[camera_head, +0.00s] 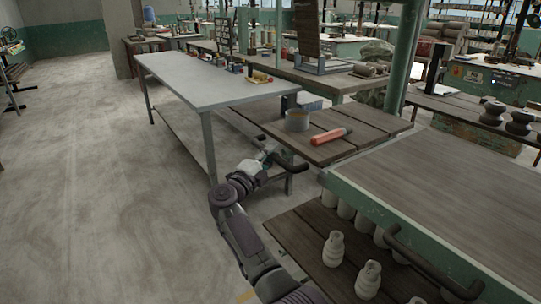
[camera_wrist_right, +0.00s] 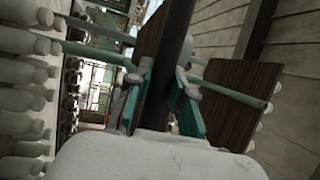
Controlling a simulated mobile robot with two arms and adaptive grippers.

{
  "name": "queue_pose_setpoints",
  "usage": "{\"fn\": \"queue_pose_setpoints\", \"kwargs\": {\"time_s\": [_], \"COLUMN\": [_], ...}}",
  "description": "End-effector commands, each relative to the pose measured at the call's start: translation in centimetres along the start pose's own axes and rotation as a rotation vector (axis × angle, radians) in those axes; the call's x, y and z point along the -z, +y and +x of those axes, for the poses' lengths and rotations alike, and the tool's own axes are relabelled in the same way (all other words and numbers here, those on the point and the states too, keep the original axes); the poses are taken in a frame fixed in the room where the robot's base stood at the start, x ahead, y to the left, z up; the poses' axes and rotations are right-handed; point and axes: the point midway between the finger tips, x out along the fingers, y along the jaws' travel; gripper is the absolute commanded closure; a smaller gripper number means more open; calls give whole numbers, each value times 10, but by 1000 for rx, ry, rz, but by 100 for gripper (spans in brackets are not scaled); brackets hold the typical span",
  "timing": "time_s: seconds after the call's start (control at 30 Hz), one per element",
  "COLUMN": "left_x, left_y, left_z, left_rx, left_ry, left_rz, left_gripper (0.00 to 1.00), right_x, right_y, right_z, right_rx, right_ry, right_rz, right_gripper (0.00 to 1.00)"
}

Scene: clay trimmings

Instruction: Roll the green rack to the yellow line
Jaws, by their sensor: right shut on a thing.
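The green rack (camera_head: 362,198) stands at the right of the head view, with a green frame, wooden boards and pale bottle-shaped pieces on its lower shelf. Dark bar handles stick out from its near side; one (camera_head: 292,165) is at the far end and another (camera_head: 430,264) is nearer. My right gripper (camera_head: 270,152) is at the far handle. In the right wrist view its teal-padded fingers (camera_wrist_right: 160,100) close around a dark bar (camera_wrist_right: 174,50). A small yellow mark (camera_head: 246,296) shows on the floor at the bottom edge, mostly cut off. My left gripper is out of view.
A grey table (camera_head: 200,80) stands just beyond the rack's far end. An orange-red tool (camera_head: 331,136) and a round tin (camera_head: 297,120) lie on wooden boards beside it. The concrete floor (camera_head: 90,190) on the left is open.

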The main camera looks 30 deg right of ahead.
Motion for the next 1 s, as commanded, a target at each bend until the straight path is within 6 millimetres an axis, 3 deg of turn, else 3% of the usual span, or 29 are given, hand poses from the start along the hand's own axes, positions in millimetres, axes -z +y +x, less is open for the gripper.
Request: {"fn": "queue_pose_setpoints", "kwargs": {"time_s": [0.03, 0.07, 0.2, 0.57, 1.0], "left_x": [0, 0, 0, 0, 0], "left_y": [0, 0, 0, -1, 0], "left_z": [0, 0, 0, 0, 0], "left_rx": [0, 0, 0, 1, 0], "left_ry": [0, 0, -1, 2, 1], "left_rz": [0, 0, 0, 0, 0], "left_gripper": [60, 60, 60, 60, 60], "right_x": [-1, -1, -1, -1, -1], "right_y": [3, 3, 3, 2, 2], "right_z": [-2, -2, -2, -6, -70], "right_rx": [-5, -5, -4, -3, -4], "right_ry": [-3, -3, -2, -2, -4], "right_rz": [-2, -2, -2, 0, -1], "right_gripper": [100, 76, 52, 52, 52]}}
